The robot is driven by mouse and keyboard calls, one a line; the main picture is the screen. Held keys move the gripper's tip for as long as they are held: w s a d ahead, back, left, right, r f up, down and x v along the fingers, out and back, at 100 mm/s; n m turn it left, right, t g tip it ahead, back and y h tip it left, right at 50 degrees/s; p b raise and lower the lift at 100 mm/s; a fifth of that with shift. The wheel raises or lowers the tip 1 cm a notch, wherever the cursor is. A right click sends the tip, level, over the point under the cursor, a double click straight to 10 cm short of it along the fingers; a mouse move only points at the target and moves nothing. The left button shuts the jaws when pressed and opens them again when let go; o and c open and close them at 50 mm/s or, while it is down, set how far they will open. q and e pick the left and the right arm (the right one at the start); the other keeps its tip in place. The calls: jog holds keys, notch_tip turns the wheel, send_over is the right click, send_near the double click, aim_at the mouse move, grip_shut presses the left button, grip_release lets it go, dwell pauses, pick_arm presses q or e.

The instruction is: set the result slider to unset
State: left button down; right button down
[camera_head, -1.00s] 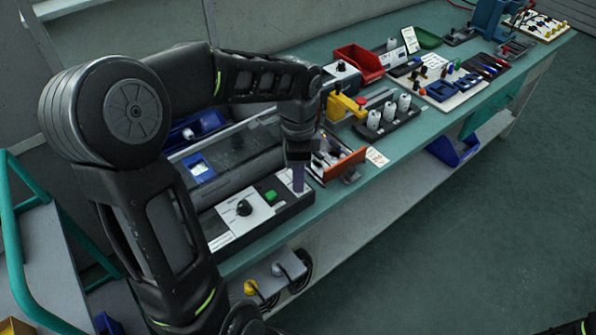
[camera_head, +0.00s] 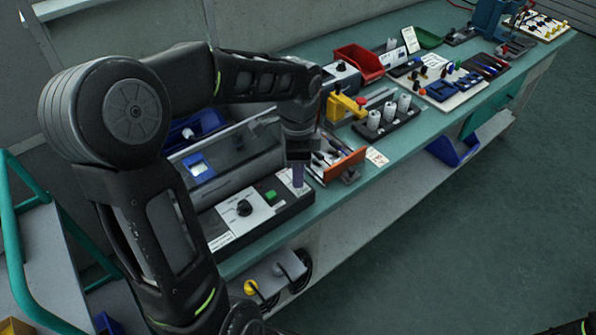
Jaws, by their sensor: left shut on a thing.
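The control box (camera_head: 262,213) stands at the near left end of the bench, with a white panel, a black knob (camera_head: 244,208) and a green button (camera_head: 270,196). My left gripper (camera_head: 298,176) points down over the right end of this panel, and its jaws are shut on a small part there. The result slider is not clearly visible; the fingers cover that spot. My right gripper is not in view; only a dark bit of something shows at the bottom right corner.
An orange-fronted tray of tools (camera_head: 342,166) stands close to the right of my left gripper. A grey machine with a clear cover (camera_head: 230,150) is behind the box. A black rack with white cylinders (camera_head: 388,122) and a red bin (camera_head: 358,62) are farther along the bench.

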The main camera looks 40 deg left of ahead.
pick_arm(q)
jog(key=shift+a, duration=0.1)
dwell(0.7)
jog(key=shift+w+a+r, duration=0.15)
jog(key=shift+a, duration=0.2)
jog(key=shift+w+a+p, duration=0.15)
jog(key=shift+a+p, duration=0.15)
jog(key=shift+a, duration=0.25)
jog(key=c, duration=1.3)
grip_release()
jog(key=shift+c, duration=0.2)
notch_tip(320, 180, up, 8)
jog(key=shift+f, duration=0.2)
